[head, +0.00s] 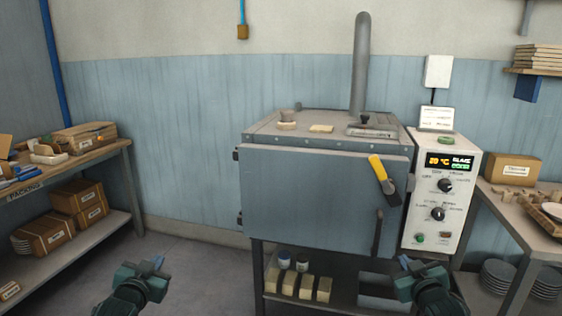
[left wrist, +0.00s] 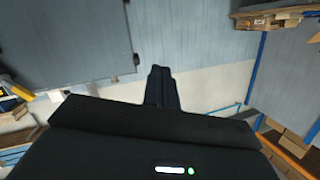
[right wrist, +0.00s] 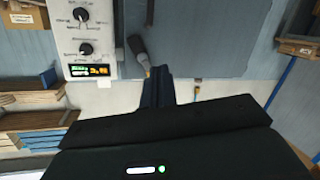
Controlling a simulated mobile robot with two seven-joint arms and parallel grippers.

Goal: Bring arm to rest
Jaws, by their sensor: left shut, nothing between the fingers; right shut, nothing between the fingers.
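My left gripper (head: 156,264) is low in the head view, left of the dryer and in front of it, over the floor. It is shut and empty; its closed fingers also show in the left wrist view (left wrist: 161,87). My right gripper (head: 406,263) is low at the right, in front of the dryer's lower shelf. It is shut and empty; its closed fingers show in the right wrist view (right wrist: 157,87). The dryer door (head: 318,192) is closed, with a yellow-handled lever (head: 377,168) at its upper right. Neither gripper appears to touch anything.
A control box (head: 441,200) with a lit display stands right of the dryer. A packing bench (head: 110,160) with boxes is at the left. A table (head: 508,214) with a carton and a tray is at the right. Floor between bench and dryer is clear.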

